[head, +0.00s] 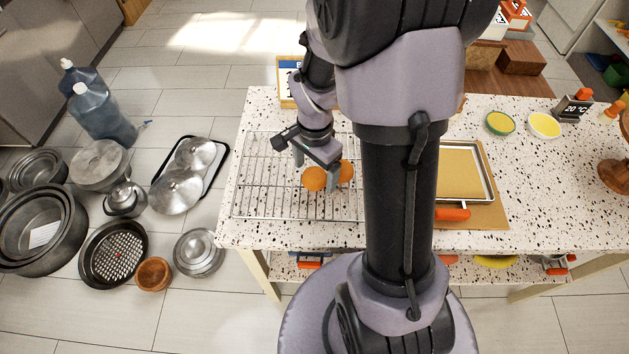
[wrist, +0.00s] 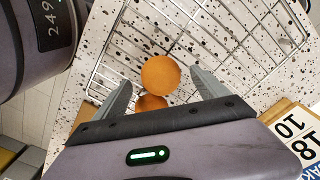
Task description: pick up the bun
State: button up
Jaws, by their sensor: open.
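Two round orange-brown buns sit side by side on a wire cooling rack (head: 262,190) on the speckled table. In the head view one bun (head: 314,179) is at the left and the other bun (head: 346,171) is at the right, partly hidden by my gripper. In the wrist view one bun (wrist: 160,76) shows nearly whole, just beyond and between the fingertips. The other bun (wrist: 150,102) lies nearer my gripper and is partly hidden. My gripper (head: 315,170) is open over the buns, and its spread fingers also show in the wrist view (wrist: 163,82). Nothing is held.
A shallow metal tray (head: 462,168) on a board lies right of my arm. Pots and pans cover the floor at left.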

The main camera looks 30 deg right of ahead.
notch_tip(320, 180, down, 2)
jog(key=shift+w+f, duration=0.1)
jog(key=shift+f, duration=0.05)
jog(key=c, duration=1.4)
